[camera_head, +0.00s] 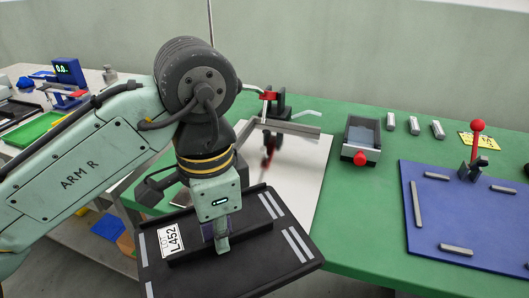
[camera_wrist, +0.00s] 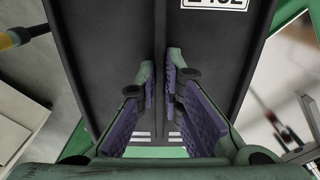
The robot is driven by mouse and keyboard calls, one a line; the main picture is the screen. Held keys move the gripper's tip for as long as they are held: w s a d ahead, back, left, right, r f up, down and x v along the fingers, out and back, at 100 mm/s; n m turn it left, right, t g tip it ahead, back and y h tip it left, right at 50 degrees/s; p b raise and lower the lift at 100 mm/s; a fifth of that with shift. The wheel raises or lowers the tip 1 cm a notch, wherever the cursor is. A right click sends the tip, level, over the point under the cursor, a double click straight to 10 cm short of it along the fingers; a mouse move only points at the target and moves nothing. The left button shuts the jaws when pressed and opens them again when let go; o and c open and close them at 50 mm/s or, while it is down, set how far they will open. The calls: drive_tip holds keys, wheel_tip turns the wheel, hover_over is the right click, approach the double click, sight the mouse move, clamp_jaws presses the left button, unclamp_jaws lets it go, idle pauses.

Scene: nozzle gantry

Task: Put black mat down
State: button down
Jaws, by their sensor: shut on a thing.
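The black mat (camera_head: 270,246) is a dark rectangular plate with raised edges, white stripes and a label reading L452. In the head view it is at the lower middle, at the front edge of the green table. My gripper (camera_head: 221,240) is over its middle, shut on a raised rib of it. In the wrist view the mat (camera_wrist: 100,45) fills the middle, and the purple-padded fingers of my gripper (camera_wrist: 160,100) close on the rib from both sides. Whether the mat touches the table is not clear.
The green table (camera_head: 358,222) holds a white board (camera_head: 312,165) with a metal gantry behind the mat. A blue fixture plate (camera_head: 450,215) with a red-knobbed clamp is at the right. A grey box (camera_head: 361,135) with a red knob stands farther back. Green table is bare between them.

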sight(271, 191)
drive_tip(key=w+d+p, duration=0.1)
drive_tip(key=w+d, duration=0.1)
drive_tip(key=w, duration=0.2)
drive_tip(key=w+d, duration=0.3)
drive_tip(key=w, duration=0.2)
drive_tip(key=w+d+f+p, duration=0.1)
drive_tip(key=w+d, duration=0.1)
drive_tip(key=w, duration=0.3)
drive_tip(key=shift+d+f+p, duration=0.1)
drive_tip(key=shift+d+p, duration=0.2)
drive_tip(key=shift+d, duration=0.05)
drive_tip(key=shift+w, duration=0.2)
drive_tip(key=shift+f, duration=1.8)
drive_tip(key=shift+f, duration=0.2)
drive_tip(key=c, duration=2.1)
unclamp_jaws()
drive_tip(key=shift+c, duration=0.2)
drive_tip(key=o, duration=0.4)
drive_tip(key=shift+r, duration=0.1)
